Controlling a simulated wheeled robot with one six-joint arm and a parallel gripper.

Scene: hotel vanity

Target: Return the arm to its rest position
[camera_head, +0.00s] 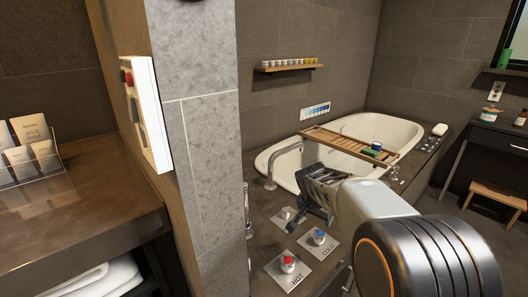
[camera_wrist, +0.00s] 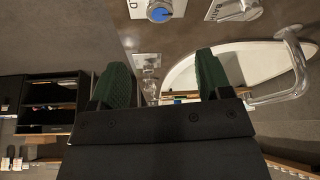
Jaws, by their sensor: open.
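My gripper (camera_head: 318,196) is stretched out over the bath surround in the head view, with my arm coming in from the lower right. In the wrist view its two dark green fingers (camera_wrist: 160,80) stand well apart with nothing between them. It is open and empty. It hangs near the tap knobs, and whether it touches anything below cannot be told. The cold knob (camera_head: 319,236) with its blue top is just below it in the head view, and also shows at the top of the wrist view (camera_wrist: 160,12). The red-topped hot knob (camera_head: 288,263) is nearer the front.
The white bathtub (camera_head: 392,128) with a wooden tray (camera_head: 350,145) lies beyond my gripper. A curved tap (camera_head: 270,168) rises close on its left. A tiled pillar (camera_head: 207,150) with a white switch panel (camera_head: 148,115) stands left. A dark desk (camera_head: 500,140) is at right.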

